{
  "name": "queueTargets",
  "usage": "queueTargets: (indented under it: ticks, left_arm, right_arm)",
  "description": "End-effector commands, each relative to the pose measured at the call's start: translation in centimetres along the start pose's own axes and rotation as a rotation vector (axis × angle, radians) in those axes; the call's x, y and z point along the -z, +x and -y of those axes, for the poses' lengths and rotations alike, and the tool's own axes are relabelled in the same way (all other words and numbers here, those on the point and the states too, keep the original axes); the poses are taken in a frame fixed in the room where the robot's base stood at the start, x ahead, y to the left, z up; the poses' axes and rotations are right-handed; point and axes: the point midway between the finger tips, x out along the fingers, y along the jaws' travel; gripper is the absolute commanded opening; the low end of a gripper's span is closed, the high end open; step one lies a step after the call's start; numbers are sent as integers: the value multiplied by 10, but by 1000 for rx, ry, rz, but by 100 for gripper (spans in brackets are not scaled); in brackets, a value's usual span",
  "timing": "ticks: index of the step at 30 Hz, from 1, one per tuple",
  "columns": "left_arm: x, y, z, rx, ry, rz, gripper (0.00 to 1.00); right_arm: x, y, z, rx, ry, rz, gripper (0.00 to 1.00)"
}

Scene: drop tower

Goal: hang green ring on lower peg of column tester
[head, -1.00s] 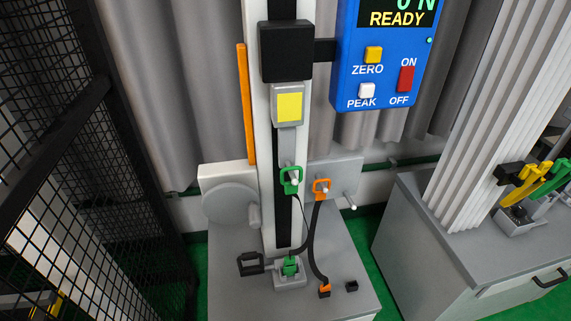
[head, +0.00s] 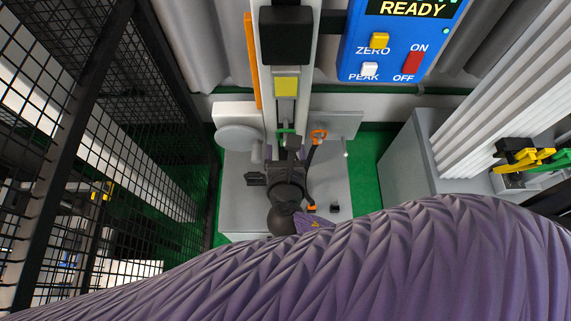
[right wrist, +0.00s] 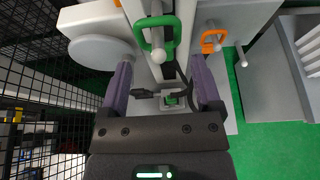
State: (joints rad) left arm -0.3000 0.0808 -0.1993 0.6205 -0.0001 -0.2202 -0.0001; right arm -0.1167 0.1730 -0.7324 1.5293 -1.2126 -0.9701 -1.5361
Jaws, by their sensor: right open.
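The green ring (right wrist: 163,22) hangs on a pale, ball-tipped peg (right wrist: 158,55) on the column (head: 272,85). In the head view only a sliver of the ring (head: 286,131) shows above my gripper. A grey fixture with a green piece (right wrist: 174,99) sits lower, on the base; whether it bears a peg I cannot tell. My right gripper (right wrist: 161,70) is open and empty, its two purple fingers spread below the ring, apart from it. In the head view the right gripper (head: 292,148) covers the lower column. My left gripper is out of view.
A black mesh fence (head: 120,130) stands close at left. A blue READY display box (head: 400,40) is upper right. A grey cabinet (head: 405,150) with yellow and green clamps (head: 525,160) stands right.

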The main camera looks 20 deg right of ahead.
Motion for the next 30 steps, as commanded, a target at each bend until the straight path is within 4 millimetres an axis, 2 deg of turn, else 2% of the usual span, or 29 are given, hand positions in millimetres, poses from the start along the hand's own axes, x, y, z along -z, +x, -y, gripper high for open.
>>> queueTargets:
  ticks: [1,6,16,27,28,30]
  left_arm:
    - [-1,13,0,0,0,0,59]
    - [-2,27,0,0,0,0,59]
    - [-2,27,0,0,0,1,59]
    - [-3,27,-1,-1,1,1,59]
    - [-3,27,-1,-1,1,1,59]
    - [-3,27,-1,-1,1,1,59]
  right_arm:
    - [6,13,0,1,0,3,82]
    - [4,39,0,0,1,0,82]
    - [0,44,0,0,1,-3,82]
    - [1,44,0,0,1,-3,4]
    - [1,44,0,0,1,-3,0]
    - [1,44,0,0,1,-3,0]
